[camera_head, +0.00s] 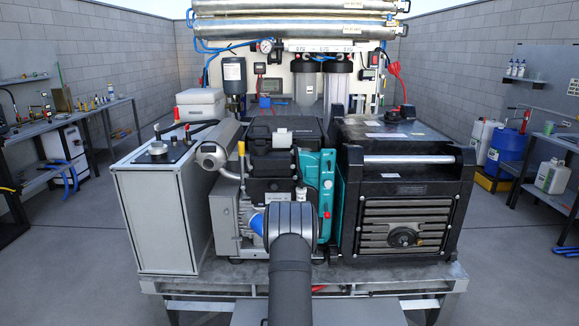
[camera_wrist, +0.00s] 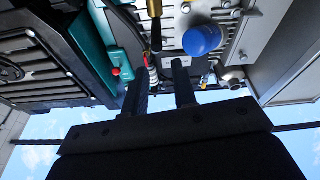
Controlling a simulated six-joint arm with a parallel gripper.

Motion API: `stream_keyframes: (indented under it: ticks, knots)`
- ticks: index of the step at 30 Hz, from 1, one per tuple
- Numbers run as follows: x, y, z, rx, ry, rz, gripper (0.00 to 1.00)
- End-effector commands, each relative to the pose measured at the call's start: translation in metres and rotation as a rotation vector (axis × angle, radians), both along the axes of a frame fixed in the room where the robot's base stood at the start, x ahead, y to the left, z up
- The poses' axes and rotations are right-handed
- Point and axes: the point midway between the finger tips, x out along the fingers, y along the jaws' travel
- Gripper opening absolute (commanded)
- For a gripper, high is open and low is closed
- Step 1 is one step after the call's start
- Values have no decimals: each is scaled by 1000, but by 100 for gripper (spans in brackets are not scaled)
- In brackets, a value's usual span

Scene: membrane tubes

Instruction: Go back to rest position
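My gripper (camera_wrist: 161,72) shows in the wrist view, whose picture is upside down with sky at the bottom. Its two dark fingers stand apart with a gap between them, so it is open, and I see nothing held. The fingers point toward the machinery, near a black rod with a brass-coloured end (camera_wrist: 155,25) and a blue dome (camera_wrist: 202,40). Whether they touch anything I cannot tell. In the head view my own dark arm link rises at the bottom centre and hides part of the machinery; the gripper's fingers do not show there.
Long silver membrane tubes (camera_head: 295,25) lie across the top. A black generator (camera_head: 405,190) stands right, a grey cabinet (camera_head: 155,215) left, a teal unit (camera_head: 318,190) between. The floor beside the platform is clear.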

Motion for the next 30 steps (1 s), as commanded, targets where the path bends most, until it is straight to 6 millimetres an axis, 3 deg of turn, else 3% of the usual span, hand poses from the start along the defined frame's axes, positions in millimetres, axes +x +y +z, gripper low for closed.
stream_keyframes:
  ticks: [12,21,30]
  knots:
    - [79,0,28,0,-9,-1,25]
    - [99,0,69,0,-7,-1,25]
    - [103,0,73,0,-5,0,25]
